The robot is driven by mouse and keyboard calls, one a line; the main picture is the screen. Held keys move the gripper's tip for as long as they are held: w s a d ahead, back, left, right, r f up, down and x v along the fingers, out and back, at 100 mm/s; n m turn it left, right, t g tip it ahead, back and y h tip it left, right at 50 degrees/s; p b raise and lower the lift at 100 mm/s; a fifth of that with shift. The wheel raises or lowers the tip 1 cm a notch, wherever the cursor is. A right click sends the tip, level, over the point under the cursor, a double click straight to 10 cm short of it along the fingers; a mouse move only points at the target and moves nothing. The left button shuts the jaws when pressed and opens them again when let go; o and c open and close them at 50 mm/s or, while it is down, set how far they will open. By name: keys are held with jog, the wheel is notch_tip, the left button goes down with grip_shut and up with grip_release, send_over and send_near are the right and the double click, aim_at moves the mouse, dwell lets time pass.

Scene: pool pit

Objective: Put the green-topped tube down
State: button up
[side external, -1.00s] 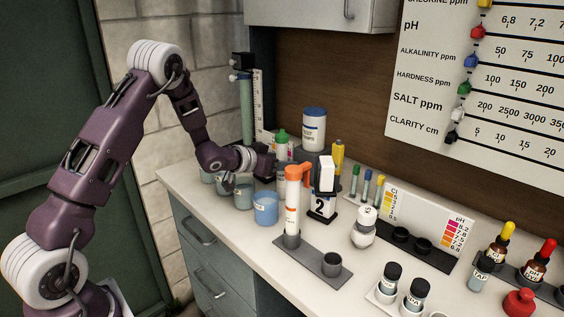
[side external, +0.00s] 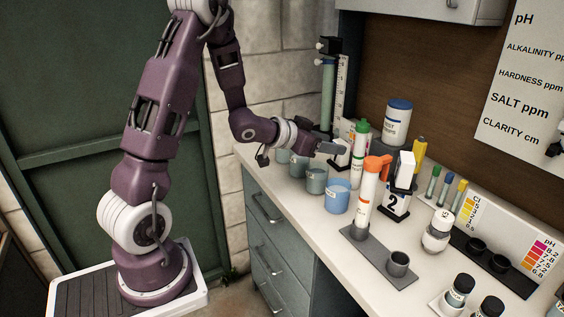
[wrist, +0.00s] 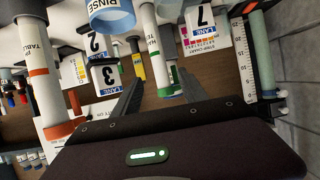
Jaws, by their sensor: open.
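The green-topped tube (side external: 357,158) stands upright on the counter among the other test items; its foot is partly hidden. In the wrist view the tube (wrist: 153,45), with a green band and green cap, shows beyond and between my two fingers. My gripper (side external: 332,147) is open and empty, just left of the tube in the side view, with a small gap to it. In the wrist view my gripper (wrist: 160,80) has its fingers spread apart.
An orange-topped tube (side external: 368,190) stands in a grey holder (side external: 375,257) nearby. A blue cup (side external: 337,198) and greenish cups (side external: 316,180) line the front edge. A number 2 block (side external: 397,198) and a white tub (side external: 397,127) stand behind. The counter's near edge is narrow.

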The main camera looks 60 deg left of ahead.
jog(key=s+d+r+n+g+y, duration=0.1)
jog(key=s+d+r+g+y, duration=0.3)
jog(key=s+r, duration=0.5)
jog(key=s+d+g+h, duration=0.1)
jog(key=s+d+h, duration=0.1)
jog(key=s+d, duration=0.4)
jog(key=s+d+m+g+h, duration=0.1)
jog(key=s+d, duration=0.5)
jog(key=s, duration=0.9)
jog(key=shift+s+d+f+g+h, duration=0.15)
jog(key=shift+d+f+g+h, duration=0.25)
jog(key=shift+g+h, duration=0.3)
